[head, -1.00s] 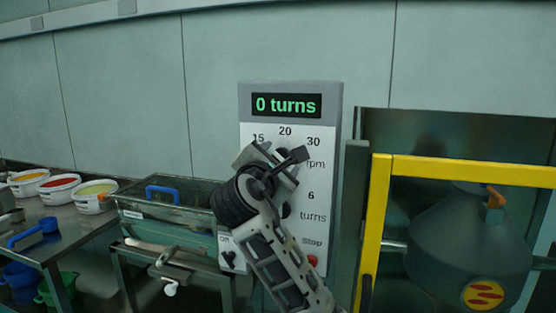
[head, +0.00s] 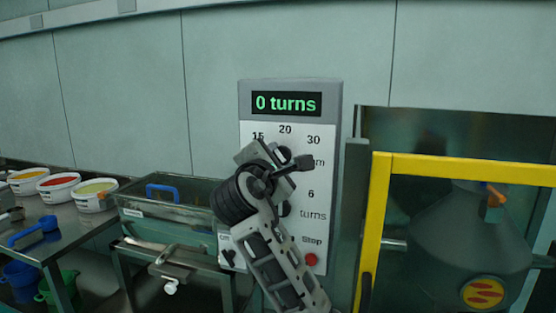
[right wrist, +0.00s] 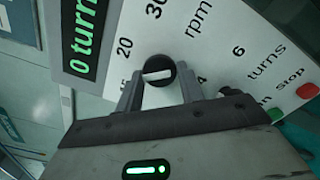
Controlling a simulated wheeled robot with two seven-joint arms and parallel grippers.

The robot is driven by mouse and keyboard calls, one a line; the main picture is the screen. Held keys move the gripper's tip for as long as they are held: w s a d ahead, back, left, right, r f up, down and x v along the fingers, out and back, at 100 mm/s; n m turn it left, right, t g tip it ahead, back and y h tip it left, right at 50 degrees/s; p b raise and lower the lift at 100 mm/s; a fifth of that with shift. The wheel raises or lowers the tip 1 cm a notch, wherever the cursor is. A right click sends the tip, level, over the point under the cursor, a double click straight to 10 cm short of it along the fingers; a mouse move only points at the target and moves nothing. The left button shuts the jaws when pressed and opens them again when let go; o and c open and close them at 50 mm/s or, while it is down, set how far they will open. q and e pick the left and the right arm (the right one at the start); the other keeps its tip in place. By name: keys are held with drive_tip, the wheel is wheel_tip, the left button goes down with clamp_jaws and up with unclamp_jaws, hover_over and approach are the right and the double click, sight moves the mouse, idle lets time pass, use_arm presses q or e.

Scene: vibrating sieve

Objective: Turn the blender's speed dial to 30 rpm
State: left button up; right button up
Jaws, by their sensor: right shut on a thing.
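The control panel (head: 328,130) on the wall has a green display (head: 286,103) reading "0 turns". Its black speed dial (right wrist: 158,72) has a white pointer line and sits among the marks 15, 20 and 30 beside "rpm". In the right wrist view the line's left end points roughly toward 15. My right gripper (right wrist: 160,92) has its two fingers around this dial, one on each side. In the head view my right gripper (head: 285,166) covers much of the dial. My left gripper is not in view.
A turns dial (right wrist: 229,92) sits close beside the right finger. A red stop button (head: 310,259) and a green button (right wrist: 275,115) are on the panel. A yellow frame (head: 378,230) stands at right, a sieve tank (head: 165,222) at left, and tubs (head: 58,186) further left.

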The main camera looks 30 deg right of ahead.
drive_tip(key=m, duration=0.4)
drive_tip(key=shift+m, duration=0.3)
drive_tip(key=m+b, duration=0.1)
drive_tip(key=m, duration=0.3)
drive_tip(key=shift+a+f+m, duration=0.1)
drive_tip(key=shift+m, duration=0.2)
drive_tip(key=m+b, duration=0.1)
drive_tip(key=m, duration=0.2)
drive_tip(key=m+b, duration=0.1)
drive_tip(key=m, duration=0.1)
drive_tip(key=shift+m, duration=0.4)
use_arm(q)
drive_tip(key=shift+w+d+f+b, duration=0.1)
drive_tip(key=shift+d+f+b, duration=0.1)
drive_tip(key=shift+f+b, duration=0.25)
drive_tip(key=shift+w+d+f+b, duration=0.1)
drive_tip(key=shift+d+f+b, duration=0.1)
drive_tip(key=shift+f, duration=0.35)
use_arm(e)
drive_tip(key=shift+m, duration=1.2)
drive_tip(key=o, duration=1)
drive_tip(key=shift+r, duration=0.2)
